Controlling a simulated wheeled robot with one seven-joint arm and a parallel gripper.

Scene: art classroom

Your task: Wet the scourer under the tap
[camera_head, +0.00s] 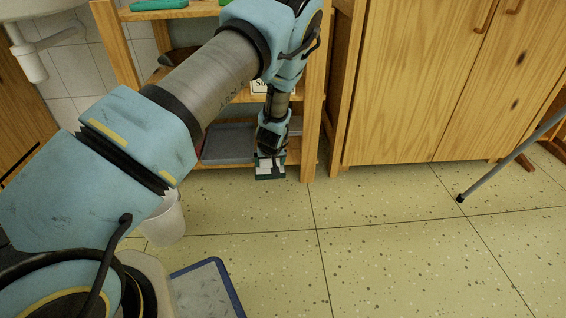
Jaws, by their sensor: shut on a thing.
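My gripper (270,164) hangs pointing down in front of the lower shelf of the wooden rack. It is shut on a small dark green piece (271,177), which looks like the scourer. The pale fingers cover much of it. The underside and rim of a white sink (58,33) show at the top left, with a white drain pipe (31,62) below. My gripper is well to the right of the sink and lower than it. The tap is not in view.
The wooden rack (312,100) carries green items (157,4) on top and a grey tray (228,143) low down. A wooden cabinet (400,80) stands to the right. A white bin (166,222) and a blue-edged board (207,288) are near my arm. The right floor is mostly clear, except a grey leg (510,157).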

